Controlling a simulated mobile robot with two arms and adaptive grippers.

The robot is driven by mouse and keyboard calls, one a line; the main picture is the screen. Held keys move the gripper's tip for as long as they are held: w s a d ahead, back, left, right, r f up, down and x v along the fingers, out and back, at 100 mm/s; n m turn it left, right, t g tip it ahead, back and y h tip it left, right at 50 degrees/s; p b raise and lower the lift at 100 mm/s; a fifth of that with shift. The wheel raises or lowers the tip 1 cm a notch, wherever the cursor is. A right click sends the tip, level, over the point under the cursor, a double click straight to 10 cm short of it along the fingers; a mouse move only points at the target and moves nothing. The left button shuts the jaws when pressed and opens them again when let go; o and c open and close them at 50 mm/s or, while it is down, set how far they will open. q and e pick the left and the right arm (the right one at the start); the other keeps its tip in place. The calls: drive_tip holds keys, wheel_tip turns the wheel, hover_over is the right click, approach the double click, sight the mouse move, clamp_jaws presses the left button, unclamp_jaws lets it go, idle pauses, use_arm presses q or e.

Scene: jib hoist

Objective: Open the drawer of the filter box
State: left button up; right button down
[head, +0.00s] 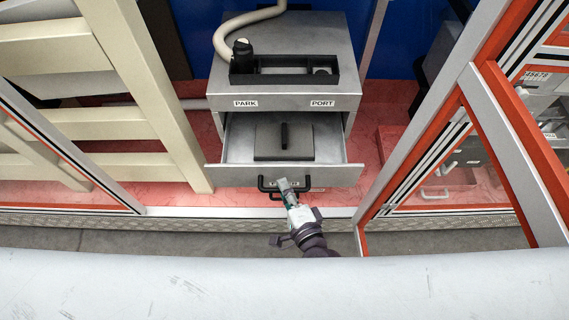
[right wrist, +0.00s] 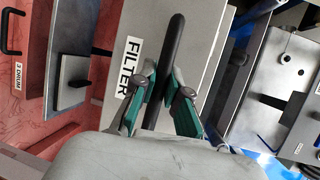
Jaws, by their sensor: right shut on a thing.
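The filter box (head: 350,102) is a grey cabinet with PARK and PORT labels, in the middle of the head view. Its drawer (head: 335,177) is pulled out, and the inside shows. A grey plate (head: 265,150) with a black grip lies in the drawer. The drawer's black bar handle (head: 262,184) is on its front; in the right wrist view the handle (right wrist: 174,45) runs beside the FILTER label (right wrist: 131,68). My right gripper (head: 284,182) is shut on this handle, its green-padded fingers (right wrist: 165,90) on either side of it. My left gripper is not in view.
A black tray (head: 240,80) with a beige hose (head: 222,35) sits on top of the box. Beige slats (head: 165,100) stand at the left, a red and grey door frame (head: 440,140) at the right. A pale scratched surface (head: 280,285) crosses the foreground.

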drive_tip(key=s, duration=0.7)
drive_tip(key=c, duration=1.2)
unclamp_jaws()
drive_tip(key=shift+r, duration=0.1)
